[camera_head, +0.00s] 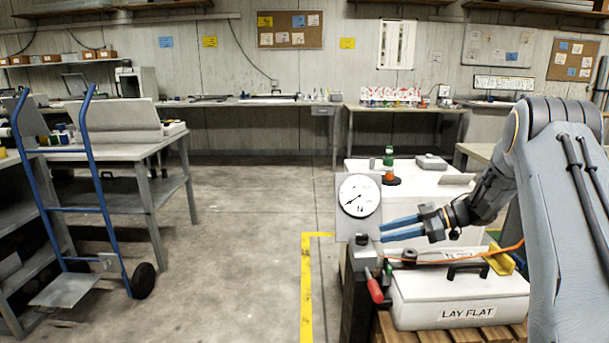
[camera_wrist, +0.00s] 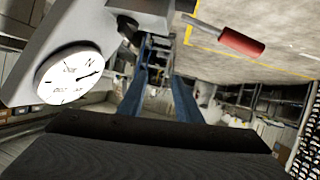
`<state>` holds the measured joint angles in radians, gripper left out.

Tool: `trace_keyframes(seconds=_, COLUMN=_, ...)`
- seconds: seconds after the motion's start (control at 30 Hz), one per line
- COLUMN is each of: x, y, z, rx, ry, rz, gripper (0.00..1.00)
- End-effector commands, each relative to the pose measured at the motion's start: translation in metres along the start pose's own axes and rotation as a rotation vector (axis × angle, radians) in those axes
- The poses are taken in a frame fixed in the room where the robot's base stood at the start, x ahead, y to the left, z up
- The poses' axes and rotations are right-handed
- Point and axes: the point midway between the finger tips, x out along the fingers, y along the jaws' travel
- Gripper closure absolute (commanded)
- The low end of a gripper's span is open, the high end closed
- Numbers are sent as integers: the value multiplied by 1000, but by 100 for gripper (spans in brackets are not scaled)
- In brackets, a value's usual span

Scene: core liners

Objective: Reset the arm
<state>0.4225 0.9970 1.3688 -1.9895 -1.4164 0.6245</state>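My gripper (camera_head: 382,232) is at the right in the head view, its two blue fingers pointing left toward a gauge stand. In the wrist view, the fingers of my gripper (camera_wrist: 158,52) stand apart with a gap between them, and I see nothing held there. A white dial gauge (camera_head: 360,196) is just left of and above the fingertips. The gauge also shows at the left in the wrist view (camera_wrist: 68,76). A red-handled lever (camera_head: 375,288) is below the fingertips, and its red handle shows in the wrist view (camera_wrist: 241,41). I cannot tell whether the fingertips touch the stand.
A white case marked LAY FLAT (camera_head: 465,297) lies on a wooden pallet below my arm. A white box (camera_head: 415,180) with small items stands behind. A blue hand truck (camera_head: 88,210) stands left. Concrete floor (camera_head: 240,240) between it and the yellow line is clear.

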Motion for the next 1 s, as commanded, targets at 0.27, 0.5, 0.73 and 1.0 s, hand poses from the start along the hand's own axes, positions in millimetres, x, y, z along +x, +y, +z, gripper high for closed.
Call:
trace_keyframes(seconds=0.27, x=6, y=50, z=-58, rx=-8, ry=-65, rz=293, gripper=69)
trace_keyframes(seconds=0.5, x=-20, y=74, z=-115, rx=118, ry=-240, rz=688, gripper=69)
trace_keyframes(seconds=0.73, x=-66, y=-5, z=-125, rx=445, ry=-526, rz=955, gripper=69)
trace_keyframes(seconds=1.0, x=-85, y=-191, z=-122, rx=890, ry=-833, rz=954, gripper=69)
